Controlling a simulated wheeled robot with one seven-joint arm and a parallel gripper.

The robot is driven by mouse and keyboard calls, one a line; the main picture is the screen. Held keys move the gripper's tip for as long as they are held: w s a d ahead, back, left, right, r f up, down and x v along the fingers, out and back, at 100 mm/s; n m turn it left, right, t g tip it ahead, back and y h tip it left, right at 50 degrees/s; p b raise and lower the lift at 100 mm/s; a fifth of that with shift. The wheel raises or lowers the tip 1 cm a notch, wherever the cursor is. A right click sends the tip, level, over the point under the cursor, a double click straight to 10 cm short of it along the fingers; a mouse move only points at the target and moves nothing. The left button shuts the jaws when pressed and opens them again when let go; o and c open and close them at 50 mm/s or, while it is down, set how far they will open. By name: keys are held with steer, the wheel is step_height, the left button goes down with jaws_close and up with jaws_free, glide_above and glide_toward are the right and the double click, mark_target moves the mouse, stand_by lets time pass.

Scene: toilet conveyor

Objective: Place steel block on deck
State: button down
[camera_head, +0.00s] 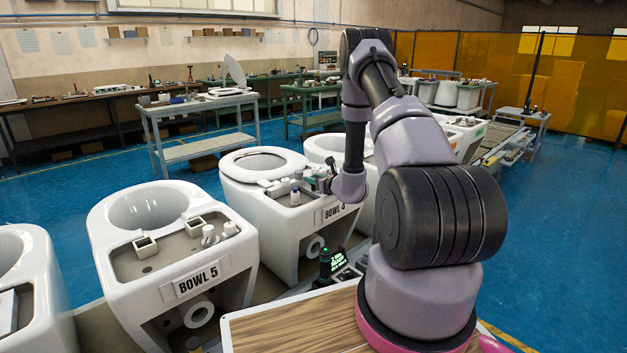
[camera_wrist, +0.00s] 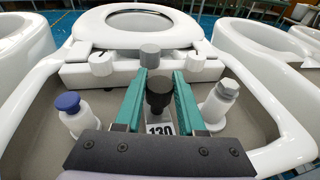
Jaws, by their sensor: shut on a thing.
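The grey recessed deck (camera_wrist: 250,122) of a white toilet lies beneath. Whether the held piece touches the deck cannot be told. In the head view my gripper (camera_head: 319,180) is low over the deck of the toilet marked BOWL 4 (camera_head: 334,211); the held piece is not clear there.
White blocks (camera_wrist: 101,63) line the seat side.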

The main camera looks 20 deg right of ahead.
steer(key=shift+f, duration=0.15)
steer(key=c, duration=0.5)
jaws_free()
